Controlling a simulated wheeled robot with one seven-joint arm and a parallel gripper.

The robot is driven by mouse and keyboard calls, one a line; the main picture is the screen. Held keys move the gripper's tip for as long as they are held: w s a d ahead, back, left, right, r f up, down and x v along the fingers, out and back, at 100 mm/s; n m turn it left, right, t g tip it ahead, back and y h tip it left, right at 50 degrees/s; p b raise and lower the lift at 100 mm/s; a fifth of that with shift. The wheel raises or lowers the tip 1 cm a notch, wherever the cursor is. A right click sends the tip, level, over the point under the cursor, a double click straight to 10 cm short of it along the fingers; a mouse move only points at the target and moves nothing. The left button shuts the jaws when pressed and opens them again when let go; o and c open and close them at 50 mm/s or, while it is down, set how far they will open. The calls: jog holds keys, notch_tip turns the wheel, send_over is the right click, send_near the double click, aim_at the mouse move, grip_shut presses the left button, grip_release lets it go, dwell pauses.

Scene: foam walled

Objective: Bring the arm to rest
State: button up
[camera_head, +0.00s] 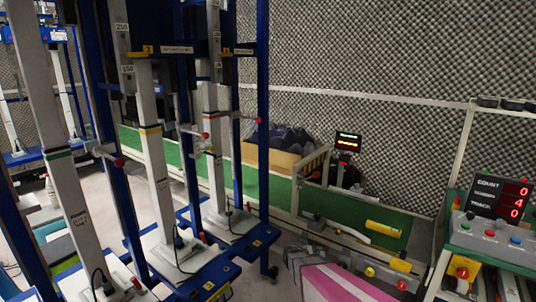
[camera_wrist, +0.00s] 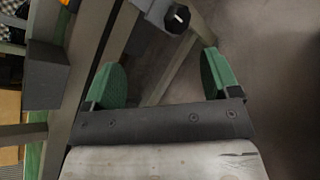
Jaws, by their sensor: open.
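My gripper (camera_wrist: 161,78) shows in the wrist view with its two green finger pads spread wide apart. Nothing is held between them. A grey bar and bare floor show beyond the gap. A dark grey block with a black-and-white knob (camera_wrist: 178,18) lies ahead of the fingers at the top of the view. I cannot make out my gripper with certainty in the head view.
Blue-framed stands with tall white posts (camera_head: 153,150) fill the left. A green-floored lane (camera_head: 278,190) runs along the foam wall (camera_head: 350,50). A control box with a red count display (camera_head: 500,197) stands at right. A pink-and-white striped surface (camera_head: 335,282) lies at the bottom.

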jog(key=s+a+r+m+g+y, duration=0.2)
jog(key=s+r+m+y, duration=0.4)
jog(key=s+r+m, duration=0.1)
jog(key=s+a+r+m+g+y, duration=0.3)
jog(key=s+r+m+y, duration=0.3)
jog(key=s+m, duration=0.3)
jog(key=shift+s+a+r, duration=0.25)
jog(key=shift+s+r, duration=0.45)
jog(key=shift+r, duration=0.05)
